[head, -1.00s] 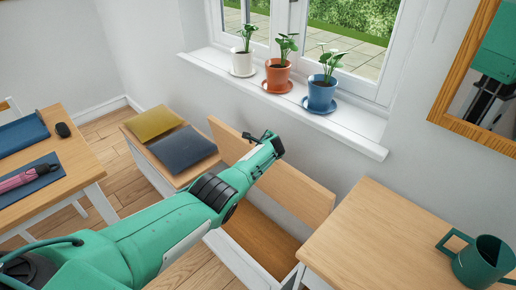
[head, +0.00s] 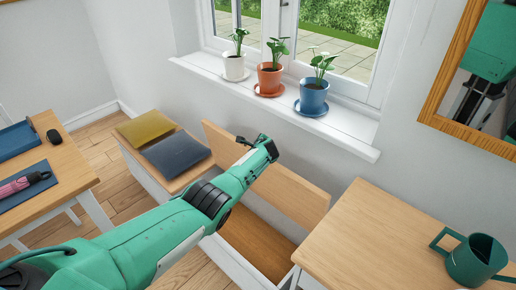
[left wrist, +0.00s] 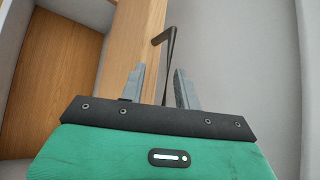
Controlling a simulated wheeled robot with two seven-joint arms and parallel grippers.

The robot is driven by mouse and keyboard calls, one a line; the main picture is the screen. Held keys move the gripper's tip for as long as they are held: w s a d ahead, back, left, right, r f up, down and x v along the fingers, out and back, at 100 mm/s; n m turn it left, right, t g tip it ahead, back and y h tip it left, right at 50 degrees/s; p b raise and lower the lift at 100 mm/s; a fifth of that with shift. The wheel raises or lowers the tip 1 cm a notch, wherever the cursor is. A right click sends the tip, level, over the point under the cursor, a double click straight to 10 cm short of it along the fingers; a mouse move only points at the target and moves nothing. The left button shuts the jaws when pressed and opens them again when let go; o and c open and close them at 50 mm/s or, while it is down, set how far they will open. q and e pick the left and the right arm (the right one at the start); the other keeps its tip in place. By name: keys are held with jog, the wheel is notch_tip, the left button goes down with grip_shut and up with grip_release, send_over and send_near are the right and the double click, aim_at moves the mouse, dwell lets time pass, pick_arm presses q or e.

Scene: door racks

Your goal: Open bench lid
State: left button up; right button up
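The bench lid (head: 295,192) is raised and leans near upright by the wall under the window. The bench's brown interior (head: 256,243) shows below it, and also in the left wrist view (left wrist: 50,70). My left gripper (head: 262,143) is at the lid's upper edge. In the left wrist view, its grey fingers (left wrist: 160,85) are apart, with a thin black bent bar (left wrist: 167,65) between them. The bar looks like a handle; I cannot tell whether the fingers touch it. The lid's pale wood (left wrist: 130,50) is beside the left finger. My right gripper is not in view.
Yellow (head: 147,127) and dark blue (head: 177,154) cushions lie on the bench's left part. Potted plants stand on the windowsill (head: 340,128) above. A table (head: 385,235) with a green mug (head: 475,260) is at right. A desk (head: 70,160) is at left.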

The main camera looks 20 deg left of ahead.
pick_arm(q)
jog(key=p+v, duration=0.4)
jog(key=v, duration=0.9)
jog(key=shift+s+d+r, duration=0.1)
dwell(0.3)
